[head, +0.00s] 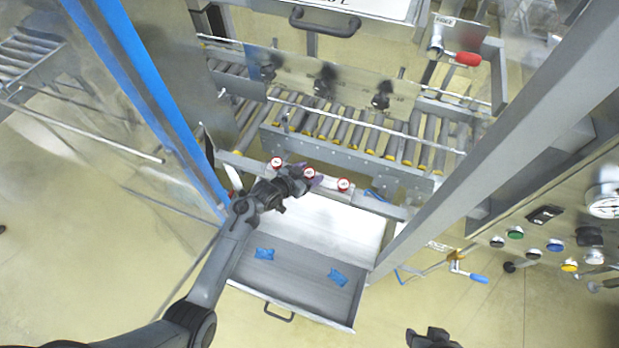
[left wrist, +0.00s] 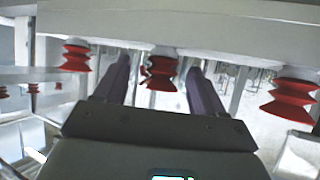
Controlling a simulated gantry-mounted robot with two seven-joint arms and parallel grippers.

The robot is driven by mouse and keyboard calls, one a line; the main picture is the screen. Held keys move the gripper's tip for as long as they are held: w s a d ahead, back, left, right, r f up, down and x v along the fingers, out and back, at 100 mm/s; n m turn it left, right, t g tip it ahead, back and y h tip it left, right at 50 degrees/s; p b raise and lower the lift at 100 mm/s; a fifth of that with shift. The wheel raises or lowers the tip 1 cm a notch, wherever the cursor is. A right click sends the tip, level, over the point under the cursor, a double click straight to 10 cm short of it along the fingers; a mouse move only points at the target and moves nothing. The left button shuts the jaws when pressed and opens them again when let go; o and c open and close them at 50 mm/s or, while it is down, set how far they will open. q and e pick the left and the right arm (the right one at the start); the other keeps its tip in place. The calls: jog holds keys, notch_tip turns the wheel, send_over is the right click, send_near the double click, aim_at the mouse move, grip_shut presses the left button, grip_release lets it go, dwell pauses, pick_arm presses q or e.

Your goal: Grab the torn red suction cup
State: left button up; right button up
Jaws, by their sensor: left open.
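Three red bellows suction cups hang from a pale bar in the left wrist view: a left one (left wrist: 75,57), a middle one (left wrist: 161,74) and a right one (left wrist: 292,98). My left gripper (head: 307,178) is open at the bar. Its two dark purple fingers stand on either side of the middle cup, with gaps showing, in the left wrist view (left wrist: 159,80). In the head view the cups themselves are hidden, under round red-and-white caps (head: 343,185). My right gripper (head: 430,339) is partly in view at the bottom edge; its jaws are unclear.
An open drawer (head: 300,275) below the bar holds two blue pieces (head: 264,254) (head: 338,278). A roller conveyor (head: 350,135) lies behind the bar. A blue post (head: 140,90) and a grey post (head: 480,150) flank the opening. A control panel (head: 560,235) is at right.

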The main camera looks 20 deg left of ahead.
pick_arm(q)
jog(key=shift+w+f, duration=0.15)
jog(key=shift+w, duration=0.05)
jog(key=shift+c, duration=0.2)
jog(key=c, duration=1)
jog(key=shift+c, duration=0.2)
